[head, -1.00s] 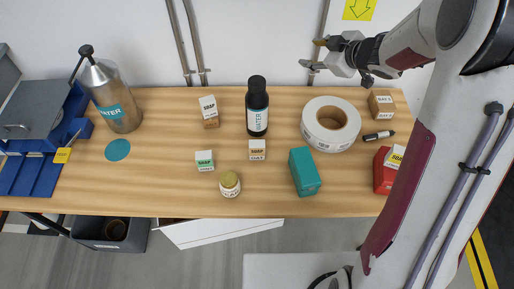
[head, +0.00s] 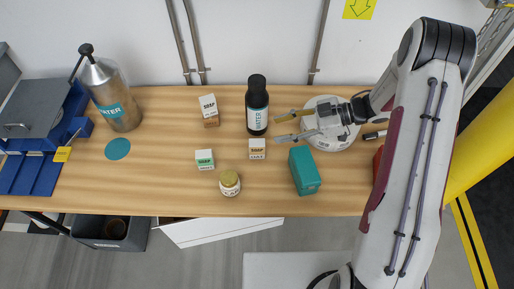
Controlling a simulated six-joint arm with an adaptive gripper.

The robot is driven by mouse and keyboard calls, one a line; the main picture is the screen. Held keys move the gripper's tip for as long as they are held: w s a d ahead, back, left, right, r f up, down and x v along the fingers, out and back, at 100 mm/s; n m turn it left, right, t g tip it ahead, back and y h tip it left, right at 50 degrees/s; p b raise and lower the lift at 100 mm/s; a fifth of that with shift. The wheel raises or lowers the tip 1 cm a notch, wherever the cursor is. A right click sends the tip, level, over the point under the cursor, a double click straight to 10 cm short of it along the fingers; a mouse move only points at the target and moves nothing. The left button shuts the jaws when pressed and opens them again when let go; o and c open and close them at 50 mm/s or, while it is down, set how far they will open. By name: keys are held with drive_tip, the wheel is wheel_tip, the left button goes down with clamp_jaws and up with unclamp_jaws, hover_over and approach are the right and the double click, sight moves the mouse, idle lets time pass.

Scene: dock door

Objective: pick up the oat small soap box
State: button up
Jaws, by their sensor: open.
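A small white soap box (head: 257,143) with a tan lower band stands upright mid-table, in front of the black water bottle. Its lower line is too small to read surely, but its colour fits oat. A similar small soap box with green print (head: 205,154) stands to its left. A taller white-and-brown soap box (head: 209,104) stands farther back. My gripper (head: 280,127) is open and empty, fingers pointing left. In the picture it is up and right of the tan-banded box, apart from it.
The black water bottle (head: 257,108) stands close behind the box and left of my fingers. A teal box (head: 305,172) is at front right, a yellow-lidded jar (head: 230,183) at front. My gripper partly covers the white tape roll (head: 322,101). The table left of the soap boxes is mostly clear.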

sight(258, 143)
drive_tip(key=shift+s+f+g+y, duration=0.15)
drive_tip(key=shift+s+f+g, duration=0.1)
drive_tip(key=shift+s, duration=0.25)
drive_tip(key=shift+s+f+g+y, duration=0.15)
drive_tip(key=shift+s+f, duration=0.05)
drive_tip(key=shift+s, duration=0.25)
drive_tip(key=shift+a, duration=0.1)
drive_tip(key=shift+x, duration=1.25)
drive_tip(key=shift+f, duration=0.1)
drive_tip(key=shift+f+x, duration=0.15)
drive_tip(key=shift+x, duration=1.15)
drive_tip(key=shift+f+x, duration=0.15)
drive_tip(key=shift+x, duration=1.15)
drive_tip(key=shift+w, duration=0.1)
drive_tip(key=shift+c, duration=0.4)
clamp_jaws()
